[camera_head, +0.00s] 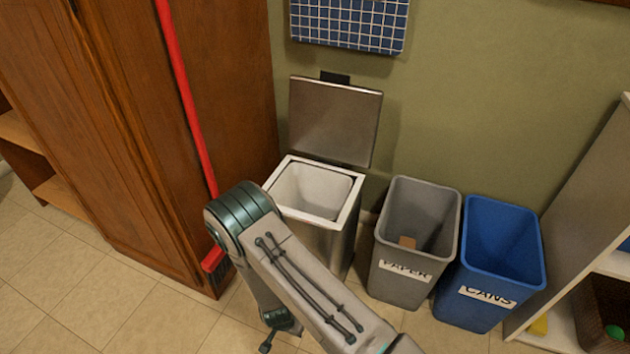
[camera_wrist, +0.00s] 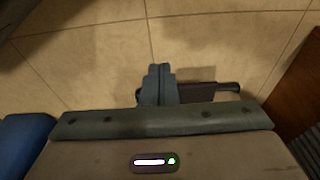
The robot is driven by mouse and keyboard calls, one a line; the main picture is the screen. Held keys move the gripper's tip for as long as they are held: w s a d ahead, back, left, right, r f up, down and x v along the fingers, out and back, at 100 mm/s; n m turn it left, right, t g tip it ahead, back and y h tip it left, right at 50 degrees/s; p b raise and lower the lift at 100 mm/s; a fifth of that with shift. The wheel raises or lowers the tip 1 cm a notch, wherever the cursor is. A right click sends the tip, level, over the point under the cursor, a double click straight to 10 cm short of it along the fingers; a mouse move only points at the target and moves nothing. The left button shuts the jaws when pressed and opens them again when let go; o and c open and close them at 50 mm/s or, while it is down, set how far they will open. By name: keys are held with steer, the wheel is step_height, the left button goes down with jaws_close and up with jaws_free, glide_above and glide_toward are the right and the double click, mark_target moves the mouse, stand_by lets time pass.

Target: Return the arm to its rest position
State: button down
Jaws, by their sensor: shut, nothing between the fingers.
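My gripper (camera_wrist: 159,72) shows in the wrist view with its two fingers together and nothing held between them. It points over the tiled floor. In the head view my arm is bent at the elbow, with the upper link running to the lower right and the forearm hanging down in front of the bins. The gripper's fingers cannot be made out in the head view. A dark shape with a rounded handle-like end (camera_wrist: 225,90) lies behind the fingers in the wrist view; I cannot tell what it is.
A metal bin with its lid up (camera_head: 335,232), a grey PAPER bin (camera_head: 400,285) and a blue CANS bin (camera_head: 485,307) stand along the wall. A wooden cabinet (camera_head: 115,130) and red broom (camera_head: 188,100) are left. A shelf (camera_head: 590,190) is right. Floor at lower left is clear.

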steer(key=w+d+r+n+y+p, duration=0.15)
steer(key=r+p, duration=0.45)
steer(key=r, duration=1.1)
steer(key=w+d+r+p, duration=0.3)
steer(key=r+p, duration=0.3)
steer(key=r, duration=1)
steer(key=w+d+r+n+y+p, duration=0.1)
steer(key=w+d+r+p, duration=0.35)
steer(key=r, duration=1.25)
steer(key=s+d+r+p, duration=0.4)
steer(key=s+r+p, duration=0.1)
steer(key=r, duration=0.6)
steer(key=s+d+r+n+h+p, duration=0.1)
steer(key=s+d+r+p, duration=0.4)
steer(key=r, duration=0.7)
steer(key=s+d+r+n+p, duration=0.1)
steer(key=s+d+r+p, duration=0.3)
steer(key=r, duration=0.7)
steer(key=s+p, duration=0.2)
steer(key=p, duration=0.2)
steer(key=shift+d+r+t+h, duration=0.35)
steer(key=shift+r+t, duration=0.05)
